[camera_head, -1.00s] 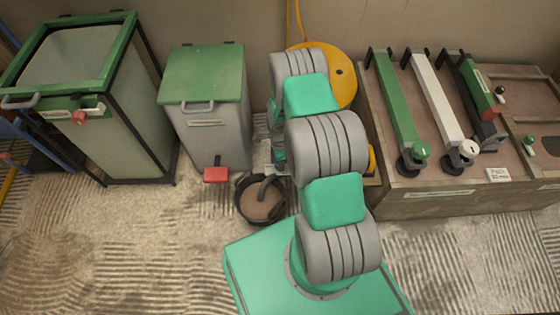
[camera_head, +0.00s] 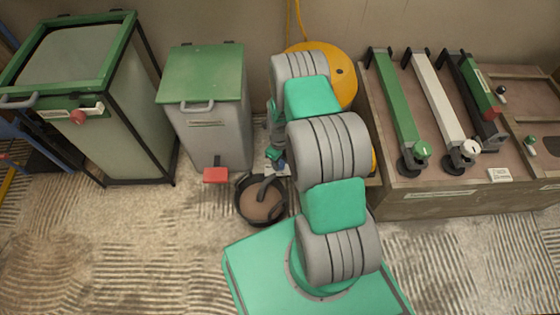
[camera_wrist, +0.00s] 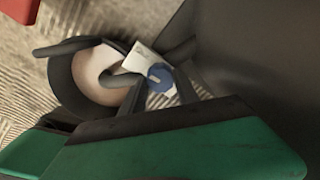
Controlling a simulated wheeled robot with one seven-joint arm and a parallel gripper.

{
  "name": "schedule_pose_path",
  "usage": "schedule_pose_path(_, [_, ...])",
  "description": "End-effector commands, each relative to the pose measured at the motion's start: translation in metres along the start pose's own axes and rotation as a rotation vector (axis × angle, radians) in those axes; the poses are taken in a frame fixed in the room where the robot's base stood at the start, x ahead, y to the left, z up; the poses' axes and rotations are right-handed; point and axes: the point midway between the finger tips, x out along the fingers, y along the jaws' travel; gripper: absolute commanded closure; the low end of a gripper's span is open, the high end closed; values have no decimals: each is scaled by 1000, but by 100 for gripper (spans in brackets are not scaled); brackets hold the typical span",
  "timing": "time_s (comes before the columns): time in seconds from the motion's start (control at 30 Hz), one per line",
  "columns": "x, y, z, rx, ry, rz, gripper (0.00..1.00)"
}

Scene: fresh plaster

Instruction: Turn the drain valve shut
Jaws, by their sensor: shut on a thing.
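The drain valve shows in the wrist view as a blue round part (camera_wrist: 160,76) against a white plate or tag (camera_wrist: 147,62). A grey bent spout (camera_wrist: 122,79) runs from beside it over a dark round bucket (camera_wrist: 62,82). My gripper (camera_wrist: 158,88) has its dark fingers on either side of the blue part and is shut on the valve's handle; the handle itself is mostly hidden. In the head view my gripper (camera_head: 275,160) is small and partly covered by my arm, just above the spout (camera_head: 264,188) and bucket (camera_head: 240,205).
A grey bin with a green lid (camera_head: 203,75) and a red pedal (camera_head: 215,175) stands left of the bucket. A green-framed tank (camera_head: 125,120) stands farther left. A yellow round thing (camera_head: 342,75) is behind my arm. A wooden bench (camera_head: 440,203) with several levers is at right.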

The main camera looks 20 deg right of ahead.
Motion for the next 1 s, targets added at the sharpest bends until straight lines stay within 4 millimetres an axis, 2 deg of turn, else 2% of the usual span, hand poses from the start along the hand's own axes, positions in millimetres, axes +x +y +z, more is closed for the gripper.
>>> schedule_pose_path(0.3, [1, 1, -2, 103, 6, 3, 100])
schedule_pose_path(0.77, [1, 1, -3, 117, 6, 3, 100])
schedule_pose_path(0.8, [1, 1, -3, 117, 6, 3, 62])
schedule_pose_path(1.0, [0, 1, -1, 115, 4, 2, 45])
